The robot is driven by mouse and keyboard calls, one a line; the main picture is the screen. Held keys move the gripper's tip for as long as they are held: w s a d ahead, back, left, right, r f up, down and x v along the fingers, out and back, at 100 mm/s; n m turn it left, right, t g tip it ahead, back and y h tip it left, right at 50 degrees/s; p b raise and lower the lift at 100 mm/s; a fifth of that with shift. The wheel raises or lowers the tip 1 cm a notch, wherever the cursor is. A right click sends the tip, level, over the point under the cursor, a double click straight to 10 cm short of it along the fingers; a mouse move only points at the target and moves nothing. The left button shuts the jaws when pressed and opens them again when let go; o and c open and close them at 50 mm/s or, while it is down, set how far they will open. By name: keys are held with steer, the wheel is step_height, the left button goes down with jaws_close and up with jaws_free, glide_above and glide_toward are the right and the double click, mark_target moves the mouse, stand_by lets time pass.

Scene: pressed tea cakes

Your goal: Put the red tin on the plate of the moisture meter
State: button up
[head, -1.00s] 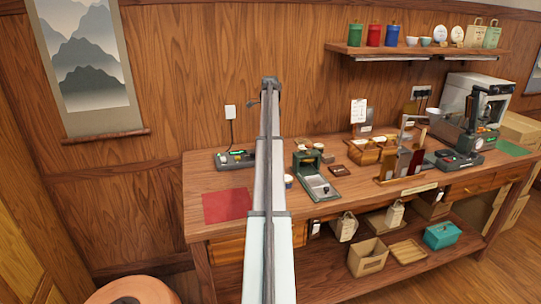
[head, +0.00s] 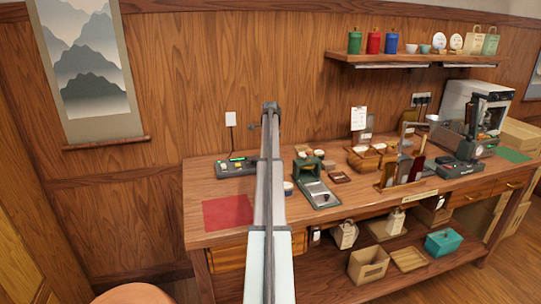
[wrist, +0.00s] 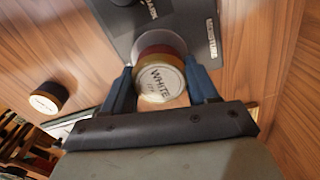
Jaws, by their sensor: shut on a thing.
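The red tin (wrist: 160,80) has a gold lid and a round white label reading WHITE. My gripper (wrist: 163,88) is shut on it, with one blue finger on each side. The silver plate (wrist: 158,42) of the dark grey moisture meter (wrist: 122,28) shows directly behind the tin, partly covered by it. I cannot tell whether the tin touches the plate. In the head view the meter (head: 230,170) stands at the back left of the bench; my arm hides the gripper, the tin and the plate there.
A dark round tin with a white label (wrist: 48,98) stands apart to the left in the wrist view. A red mat (head: 227,212) lies at the bench's left front. A green device with a silver pan (head: 318,190) stands right of my arm. Another red canister (head: 373,43) is on the shelf.

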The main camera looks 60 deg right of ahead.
steer(key=shift+f, duration=0.7)
steer(key=shift+f, duration=0.15)
steer(key=o, duration=1.1)
step_height(320, 180, up, 12)
steer(key=shift+r, duration=0.15)
